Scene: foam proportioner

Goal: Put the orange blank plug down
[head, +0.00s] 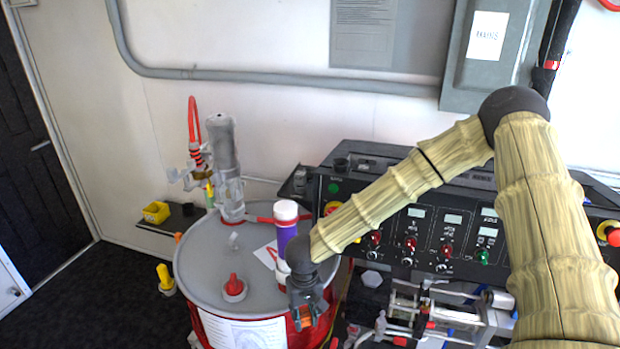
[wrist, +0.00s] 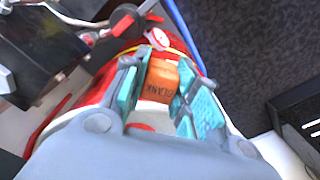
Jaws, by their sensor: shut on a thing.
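The orange blank plug (wrist: 163,78) sits between the teal finger pads of my gripper (wrist: 170,95) in the wrist view, with the word BLANK readable on it. My gripper is shut on it. In the head view my gripper (head: 306,308) points down beside the front right edge of the red drum, and a small bit of the orange plug (head: 306,322) shows between the fingers. The rest of the plug is hidden by the fingers there. I cannot tell whether the plug touches anything below.
The red drum with a grey lid (head: 205,262) carries a red-capped fitting (head: 234,288), a purple bottle (head: 285,235) and a grey pump (head: 226,165). A control panel (head: 440,235) stands behind my arm. Metal rig parts (head: 440,315) lie to the right.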

